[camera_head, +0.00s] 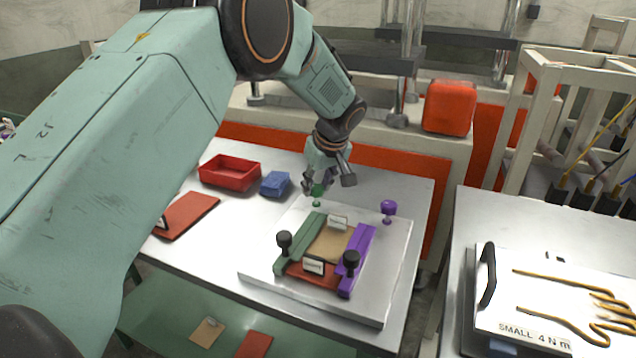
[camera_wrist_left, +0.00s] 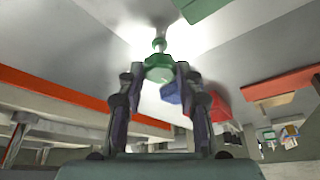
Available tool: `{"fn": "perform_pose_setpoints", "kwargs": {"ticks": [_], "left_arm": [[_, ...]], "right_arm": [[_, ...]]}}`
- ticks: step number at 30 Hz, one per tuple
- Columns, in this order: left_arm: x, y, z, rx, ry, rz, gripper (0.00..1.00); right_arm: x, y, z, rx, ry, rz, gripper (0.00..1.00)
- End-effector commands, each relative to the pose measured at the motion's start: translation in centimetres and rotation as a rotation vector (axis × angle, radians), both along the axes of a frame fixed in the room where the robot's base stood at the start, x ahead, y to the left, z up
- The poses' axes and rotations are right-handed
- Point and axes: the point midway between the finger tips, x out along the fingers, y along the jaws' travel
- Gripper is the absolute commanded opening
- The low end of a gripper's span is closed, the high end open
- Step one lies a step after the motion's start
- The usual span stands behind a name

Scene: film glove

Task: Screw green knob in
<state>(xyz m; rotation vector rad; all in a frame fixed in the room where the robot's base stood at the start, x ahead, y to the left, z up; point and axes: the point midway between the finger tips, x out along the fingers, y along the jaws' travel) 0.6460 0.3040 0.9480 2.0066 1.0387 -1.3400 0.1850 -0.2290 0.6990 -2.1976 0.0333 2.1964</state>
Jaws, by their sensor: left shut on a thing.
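The green knob (camera_head: 318,189) is at the back left of the metal plate (camera_head: 385,290), near the far end of the green rail (camera_head: 300,243). My left gripper (camera_head: 318,183) comes down from above and is shut on the green knob. In the left wrist view the green knob (camera_wrist_left: 158,68) shows between the fingertips of my left gripper (camera_wrist_left: 158,80), with a metal stem beyond it. Whether the stem is seated in the plate is hard to tell. My right gripper is not in view.
A purple knob (camera_head: 388,208) stands at the plate's back right. Two black knobs (camera_head: 284,240) (camera_head: 351,260) stand on the front ends of the rails. A purple rail (camera_head: 358,258), red tray (camera_head: 230,172) and blue block (camera_head: 275,184) are near. A glove board (camera_head: 560,310) lies right.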

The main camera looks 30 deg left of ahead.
Motion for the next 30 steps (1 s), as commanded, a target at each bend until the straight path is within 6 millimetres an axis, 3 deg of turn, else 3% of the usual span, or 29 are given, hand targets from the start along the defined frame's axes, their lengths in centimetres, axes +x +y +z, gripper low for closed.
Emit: {"fn": "perform_pose_setpoints", "kwargs": {"ticks": [8,20,30], "left_arm": [[0.0,0.0,0.1,0.0,-0.002,0.001,0.03],[0.0,0.1,0.3,0.001,-0.002,-0.09,0.03],[-0.1,0.3,0.6,0.0,-0.002,-0.374,0.03]], "right_arm": [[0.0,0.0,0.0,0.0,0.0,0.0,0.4],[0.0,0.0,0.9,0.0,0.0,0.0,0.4],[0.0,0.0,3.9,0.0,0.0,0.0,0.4]]}}
